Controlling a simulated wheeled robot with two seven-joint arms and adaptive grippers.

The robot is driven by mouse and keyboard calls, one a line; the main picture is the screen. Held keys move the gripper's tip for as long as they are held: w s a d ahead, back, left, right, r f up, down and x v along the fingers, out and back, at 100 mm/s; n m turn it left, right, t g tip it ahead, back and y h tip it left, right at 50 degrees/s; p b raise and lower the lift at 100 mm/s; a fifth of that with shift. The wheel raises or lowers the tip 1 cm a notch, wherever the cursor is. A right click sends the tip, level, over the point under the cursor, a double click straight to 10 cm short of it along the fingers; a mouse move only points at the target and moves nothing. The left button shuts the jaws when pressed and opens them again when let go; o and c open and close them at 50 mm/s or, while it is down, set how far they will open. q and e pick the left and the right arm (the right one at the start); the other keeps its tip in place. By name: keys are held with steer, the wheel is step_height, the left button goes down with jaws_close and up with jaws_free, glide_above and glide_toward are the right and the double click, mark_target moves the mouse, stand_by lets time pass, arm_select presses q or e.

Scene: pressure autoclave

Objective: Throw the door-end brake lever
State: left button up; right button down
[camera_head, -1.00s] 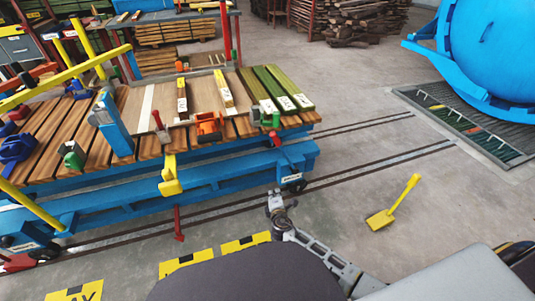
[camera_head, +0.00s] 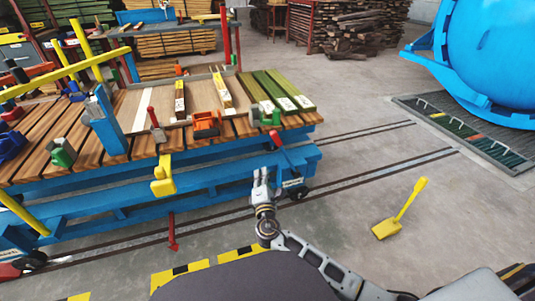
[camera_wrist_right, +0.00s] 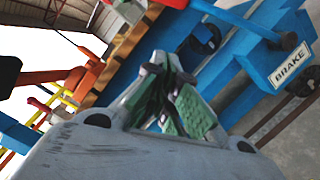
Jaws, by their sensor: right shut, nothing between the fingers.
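The door-end brake lever (camera_head: 276,139) is a red-ended lever at the right end of the blue cart (camera_head: 220,181), above the white brake plate (camera_head: 292,183). In the wrist view the BRAKE plate (camera_wrist_right: 288,66) is on the blue cart end at right, and a red part (camera_wrist_right: 238,12), probably the lever, shows at the top edge. My right gripper (camera_head: 262,173) is shut and empty, in front of the cart's side, left of and lower in the picture than the lever. Its green-padded fingers (camera_wrist_right: 175,97) show in the wrist view, apart from the lever. My left gripper is not in view.
A yellow handle (camera_head: 163,176) and a red lever (camera_head: 172,232) hang on the cart's near side. Timber boards (camera_head: 275,87) lie on top. The blue autoclave (camera_head: 495,55) is at far right.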

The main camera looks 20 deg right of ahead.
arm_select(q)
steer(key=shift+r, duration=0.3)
arm_select(e)
steer(key=shift+s+a+r, duration=0.15)
steer(key=shift+a+r, duration=0.05)
steer(key=shift+r, duration=0.4)
steer(key=shift+w, duration=0.2)
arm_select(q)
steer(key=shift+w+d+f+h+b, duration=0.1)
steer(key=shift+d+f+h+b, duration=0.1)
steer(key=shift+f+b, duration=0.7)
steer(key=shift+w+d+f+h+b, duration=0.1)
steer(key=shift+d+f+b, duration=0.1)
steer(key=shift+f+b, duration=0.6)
arm_select(e)
steer(key=w+d+r, duration=0.2)
steer(key=w+d, duration=0.3)
steer(key=w, duration=0.4)
steer(key=shift+w+d+r, duration=0.25)
steer(key=shift+d+r, duration=0.05)
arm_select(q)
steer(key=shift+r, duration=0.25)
arm_select(e)
steer(key=shift+d+r, duration=0.1)
